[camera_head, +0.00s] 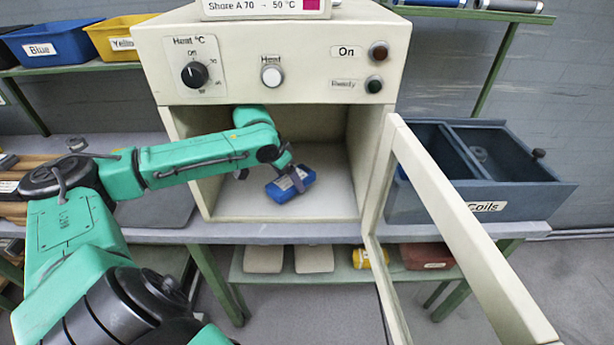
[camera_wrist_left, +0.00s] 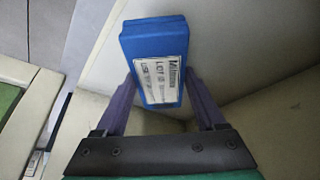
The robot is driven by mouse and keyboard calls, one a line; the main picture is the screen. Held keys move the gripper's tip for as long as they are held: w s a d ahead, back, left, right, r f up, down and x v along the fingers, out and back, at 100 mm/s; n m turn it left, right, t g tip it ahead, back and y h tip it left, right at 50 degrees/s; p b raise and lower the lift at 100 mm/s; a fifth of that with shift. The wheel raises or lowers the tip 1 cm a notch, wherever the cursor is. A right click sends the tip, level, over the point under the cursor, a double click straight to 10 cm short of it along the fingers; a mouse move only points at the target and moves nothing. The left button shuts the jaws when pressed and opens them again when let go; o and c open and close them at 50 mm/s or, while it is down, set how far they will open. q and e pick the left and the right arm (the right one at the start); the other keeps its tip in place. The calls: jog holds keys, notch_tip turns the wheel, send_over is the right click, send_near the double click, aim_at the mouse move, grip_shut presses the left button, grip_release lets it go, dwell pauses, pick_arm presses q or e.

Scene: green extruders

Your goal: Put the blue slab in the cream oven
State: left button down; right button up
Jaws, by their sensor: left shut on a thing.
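The cream oven (camera_head: 150,55) stands on the bench with its door (camera_head: 455,220) swung open to the right. My left arm reaches into the oven's chamber. My left gripper (camera_head: 288,177) is shut on the blue slab (camera_head: 297,188), which has a white label. The slab is inside the chamber, near the floor; I cannot tell whether it touches it. In the left wrist view the slab (camera_wrist_left: 150,50) is between the two fingers of the left gripper (camera_wrist_left: 160,90), its labelled face toward the camera. My right gripper is not in view.
The open door frame fills the space at the right front. A dark blue drawer labelled Coils (camera_head: 487,206) is right of the oven. A blue bin (camera_head: 55,45) and a yellow bin (camera_head: 112,38) stand at upper left. A lower shelf holds pale slabs (camera_head: 314,259) and a red one (camera_head: 427,256).

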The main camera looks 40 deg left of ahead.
aim_at(308, 168)
pick_arm(q)
jog(key=shift+w+d+r, duration=0.1)
jog(key=shift+w, duration=0.4)
jog(key=w, duration=0.1)
jog(key=w+p, duration=0.1)
jog(key=w, duration=0.3)
jog(key=shift+w+d+p, duration=0.2)
jog(key=shift+d+p, duration=0.15)
jog(key=shift+p, duration=0.05)
notch_tip(308, 168, down, 3)
jog(key=shift+r, duration=0.1)
jog(key=shift+f, duration=0.5)
